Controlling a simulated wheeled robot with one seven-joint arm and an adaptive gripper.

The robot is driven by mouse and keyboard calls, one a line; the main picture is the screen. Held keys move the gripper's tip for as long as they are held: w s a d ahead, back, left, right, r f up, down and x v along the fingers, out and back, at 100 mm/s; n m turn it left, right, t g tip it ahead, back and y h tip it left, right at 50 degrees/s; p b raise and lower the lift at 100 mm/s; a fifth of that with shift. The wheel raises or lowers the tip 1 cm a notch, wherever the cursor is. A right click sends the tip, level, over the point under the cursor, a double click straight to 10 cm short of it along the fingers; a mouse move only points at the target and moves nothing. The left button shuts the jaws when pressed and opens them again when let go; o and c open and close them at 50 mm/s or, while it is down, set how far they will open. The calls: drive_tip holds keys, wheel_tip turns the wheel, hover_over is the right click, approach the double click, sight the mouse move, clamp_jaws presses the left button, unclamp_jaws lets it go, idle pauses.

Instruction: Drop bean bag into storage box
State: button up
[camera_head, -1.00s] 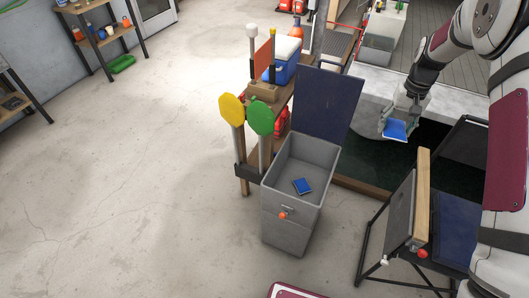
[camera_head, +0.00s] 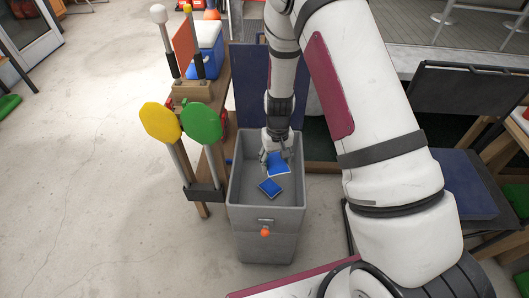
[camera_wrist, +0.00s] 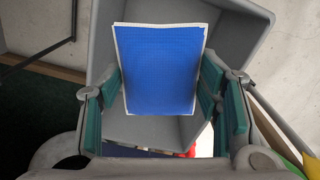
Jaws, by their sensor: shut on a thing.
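My gripper (camera_head: 277,156) is shut on a blue bean bag (camera_head: 279,169) with a pale edge. In the wrist view the held bean bag (camera_wrist: 160,70) sits between the green-padded fingers and hides part of the box. The grey storage box (camera_head: 236,184) stands open with its dark blue lid raised at the back. The gripper and held bag are over the box opening; how deep they are is hard to tell. The box wall (camera_wrist: 236,40) also shows in the wrist view.
Yellow (camera_head: 160,122) and green paddles (camera_head: 201,123) stand close to the left of the box, beside a wooden bench with a blue cooler (camera_head: 208,50). A folding chair (camera_head: 465,185) is at the right.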

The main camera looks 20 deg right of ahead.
drive_tip(key=w+f+m+b, duration=0.3)
drive_tip(key=w+f+b, duration=0.4)
drive_tip(key=b, duration=1.5)
wheel_tip(320, 180, down, 4)
drive_tip(key=shift+w+d+r, duration=0.1)
drive_tip(key=shift+w+d, duration=0.25)
drive_tip(key=shift+d, duration=0.05)
drive_tip(key=o, duration=1.4)
drive_tip(key=shift+r, duration=0.1)
wheel_tip(320, 180, up, 12)
drive_tip(key=shift+f, duration=0.1)
